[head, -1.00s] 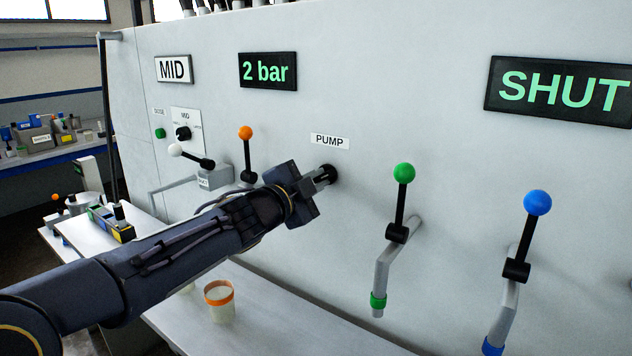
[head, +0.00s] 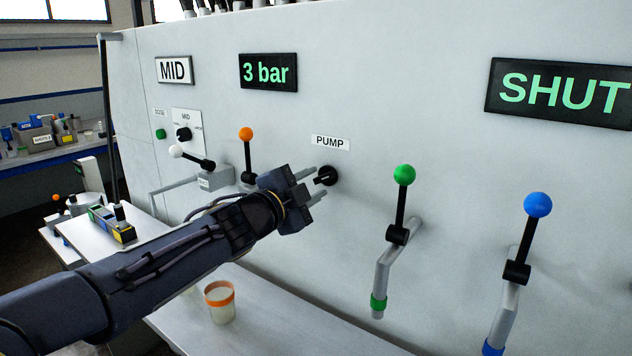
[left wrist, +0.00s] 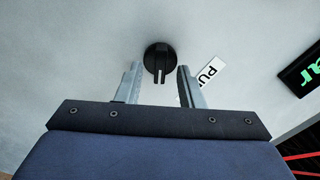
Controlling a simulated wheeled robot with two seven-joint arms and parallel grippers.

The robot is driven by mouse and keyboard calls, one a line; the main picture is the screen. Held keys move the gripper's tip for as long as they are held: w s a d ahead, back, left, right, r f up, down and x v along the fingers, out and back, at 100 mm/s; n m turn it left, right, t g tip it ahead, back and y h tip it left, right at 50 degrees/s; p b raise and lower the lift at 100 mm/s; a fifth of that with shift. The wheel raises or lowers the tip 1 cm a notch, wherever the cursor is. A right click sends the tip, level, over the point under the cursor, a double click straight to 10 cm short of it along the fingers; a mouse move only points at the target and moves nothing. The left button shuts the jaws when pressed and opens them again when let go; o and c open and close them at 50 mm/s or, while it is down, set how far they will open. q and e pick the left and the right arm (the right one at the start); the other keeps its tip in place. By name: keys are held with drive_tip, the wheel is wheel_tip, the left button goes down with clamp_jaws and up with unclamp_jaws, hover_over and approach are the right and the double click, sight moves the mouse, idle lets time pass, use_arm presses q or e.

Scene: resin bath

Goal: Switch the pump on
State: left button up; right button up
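The black round pump knob (head: 326,176) sits on the grey panel under the PUMP label (head: 330,142). In the left wrist view the knob (left wrist: 159,58) shows just beyond the fingertips, with its pale mark pointing down the picture. My left gripper (head: 317,181) is open and empty, a little off the panel in front of the knob. Its two fingers stand apart on either side of the knob in the left wrist view (left wrist: 158,68), and seem clear of it. The pressure display (head: 268,73) reads 3 bar. My right gripper is not in view.
An orange-topped lever (head: 247,150) stands left of the knob. A green-topped lever (head: 402,200) and a blue-topped lever (head: 530,235) stand to the right. An orange-rimmed cup (head: 220,302) is on the bench below my arm. A display (head: 560,90) reads SHUT.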

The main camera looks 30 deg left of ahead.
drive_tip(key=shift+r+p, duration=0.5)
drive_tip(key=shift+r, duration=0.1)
use_arm(q)
drive_tip(key=s, duration=0.6)
drive_tip(key=shift+a, duration=0.2)
drive_tip(key=s+d+f+n+g+y, duration=0.25)
drive_tip(key=s+f+n+g, duration=0.45)
drive_tip(key=s+f+n, duration=0.65)
drive_tip(key=s+d+f+n+g+h, duration=0.1)
drive_tip(key=s+d+f+g+h, duration=0.4)
drive_tip(key=s+d+f, duration=0.4)
drive_tip(key=shift+d+f, duration=0.85)
drive_tip(key=shift+d, duration=0.05)
